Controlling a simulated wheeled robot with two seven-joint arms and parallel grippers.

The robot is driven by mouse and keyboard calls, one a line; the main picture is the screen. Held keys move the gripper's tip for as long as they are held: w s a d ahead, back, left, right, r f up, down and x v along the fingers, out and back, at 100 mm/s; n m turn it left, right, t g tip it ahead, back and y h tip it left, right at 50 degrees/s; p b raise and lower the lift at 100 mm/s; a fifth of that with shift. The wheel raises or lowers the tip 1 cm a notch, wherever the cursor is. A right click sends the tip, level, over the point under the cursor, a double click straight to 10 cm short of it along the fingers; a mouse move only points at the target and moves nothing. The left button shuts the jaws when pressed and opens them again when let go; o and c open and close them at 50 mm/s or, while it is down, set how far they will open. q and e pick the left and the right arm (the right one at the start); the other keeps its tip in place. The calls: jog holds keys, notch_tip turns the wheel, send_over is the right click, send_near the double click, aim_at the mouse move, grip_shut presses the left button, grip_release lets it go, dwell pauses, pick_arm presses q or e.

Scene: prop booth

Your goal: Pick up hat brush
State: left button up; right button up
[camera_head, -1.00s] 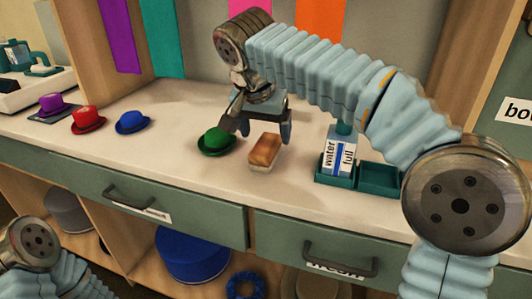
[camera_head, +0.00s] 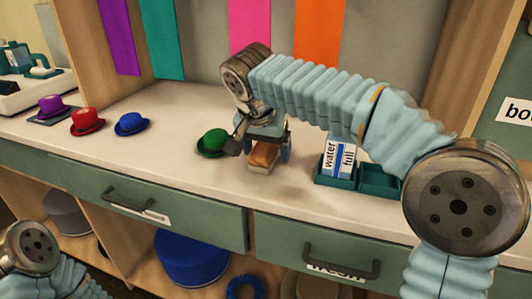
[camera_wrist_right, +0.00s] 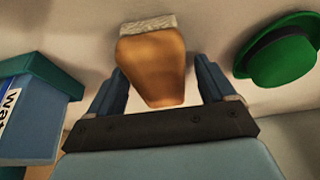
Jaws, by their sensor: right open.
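The hat brush (camera_head: 264,156) has a brown wooden back and pale bristles, and it sits on the counter. My right gripper (camera_head: 264,152) is open right over it, with one finger on each side. In the right wrist view the brush (camera_wrist_right: 153,65) shows between the two open fingers of the gripper (camera_wrist_right: 155,90), with a gap at each side. Part of the brush top is hidden behind the gripper in the head view. Of my left arm only a part shows at the lower left; its gripper is out of view.
A green hat (camera_head: 212,143) stands just left of the right gripper. Blue (camera_head: 131,123), red (camera_head: 87,121) and purple (camera_head: 51,105) hats stand at the left. The counter front is clear.

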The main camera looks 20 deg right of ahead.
jog(key=c, duration=1.1)
jog(key=shift+r, duration=0.35)
notch_tip(320, 180, up, 3)
jog(key=shift+r+p, duration=0.1)
jog(key=shift+p, duration=0.4)
jog(key=s+d+r, duration=0.1)
jog(key=s+r, duration=0.2)
jog(key=s, duration=0.1)
jog(key=s+d+r, duration=0.1)
jog(key=s+r, duration=0.2)
jog(key=s, duration=0.2)
jog(key=s+d+r, duration=0.1)
jog(key=s+r, duration=0.2)
jog(key=s, duration=0.1)
jog(key=shift+s+d+r+b, duration=0.15)
jog(key=shift+s+r+b, duration=0.15)
jog(key=shift+b, duration=0.1)
jog(key=o, duration=0.4)
jog(key=shift+c, duration=1.2)
